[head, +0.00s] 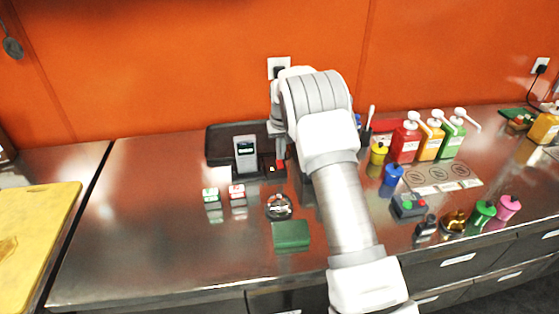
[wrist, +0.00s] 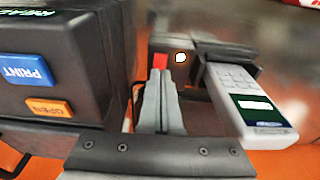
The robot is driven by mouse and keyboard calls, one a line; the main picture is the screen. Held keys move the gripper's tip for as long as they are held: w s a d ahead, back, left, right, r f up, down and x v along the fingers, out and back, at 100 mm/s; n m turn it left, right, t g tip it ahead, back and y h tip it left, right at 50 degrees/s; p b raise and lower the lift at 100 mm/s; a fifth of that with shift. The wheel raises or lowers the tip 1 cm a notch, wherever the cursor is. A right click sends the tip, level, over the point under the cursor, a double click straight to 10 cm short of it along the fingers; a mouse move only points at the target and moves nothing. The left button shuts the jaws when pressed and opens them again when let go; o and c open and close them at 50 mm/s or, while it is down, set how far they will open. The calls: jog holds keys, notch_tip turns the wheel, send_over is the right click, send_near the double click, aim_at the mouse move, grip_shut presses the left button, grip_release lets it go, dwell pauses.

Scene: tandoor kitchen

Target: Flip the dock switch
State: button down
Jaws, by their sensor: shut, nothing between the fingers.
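The dock is a dark block (wrist: 207,52) with a small lit lamp (wrist: 180,58) and a red switch (wrist: 160,62) in the wrist view. A grey handheld device with a green and white screen (wrist: 250,105) sits in the dock's holder; it stands upright in the head view (head: 245,155). My gripper (wrist: 163,78) is shut and empty. Its fingertips lie right at the red switch in the wrist view; I cannot tell whether they touch it. In the head view my gripper (head: 280,157) is over the dock's right part (head: 270,171) and partly hides the switch.
A black printer with blue PRINT (wrist: 25,70) and orange OPEN buttons is close left of my fingers in the wrist view. Sauce pumps (head: 405,143) stand right.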

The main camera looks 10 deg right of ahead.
jog(key=shift+r+p, duration=1.15)
jog(key=shift+r, duration=1)
notch_tip(320, 180, up, 13)
send_over(281, 166)
jog(key=s, duration=0.7)
jog(key=s+r+t, duration=0.2)
jog(key=s+r, duration=0.7)
jog(key=s, duration=0.3)
jog(key=s+t, duration=0.1)
jog(key=s, duration=2.3)
jog(key=shift+s+f+t, duration=0.15)
jog(key=shift+f+t, duration=0.25)
jog(key=shift+f, duration=0.05)
